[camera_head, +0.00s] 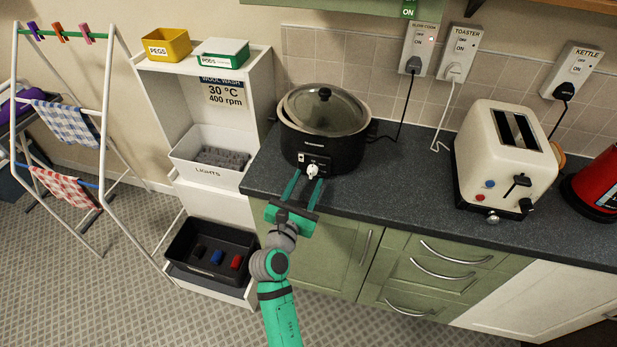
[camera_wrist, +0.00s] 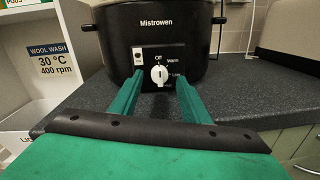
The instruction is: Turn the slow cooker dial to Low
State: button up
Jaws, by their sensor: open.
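The slow cooker (camera_head: 325,148) is a black pot with a glass lid, standing at the left end of the dark worktop. It also shows in the wrist view (camera_wrist: 110,40), with the name Mistrowen on its front. Its white dial (camera_wrist: 160,75) is on the front panel, with Off above it, Warm at upper right and Low at right. The label below is partly hidden. The dial's mark looks close to upright, but its exact setting is hard to tell. My gripper (camera_wrist: 159,97) is open, its green fingers either side of and short of the dial; the head view shows it too (camera_head: 303,180).
A cream toaster (camera_head: 505,155) and a red kettle (camera_head: 597,187) stand to the right on the worktop (camera_head: 405,185). The cooker's black cable runs to a wall socket (camera_head: 416,48). White shelving (camera_head: 262,85) with a LIGHTS bin stands left of the counter.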

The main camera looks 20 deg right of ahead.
jog(key=shift+x, duration=1)
jog(key=shift+w+d, duration=0.2)
jog(key=shift+s, duration=0.1)
jog(key=shift+c, duration=0.6)
jog(key=shift+a, duration=0.1)
jog(key=c, duration=1)
jog(key=shift+o, duration=0.2)
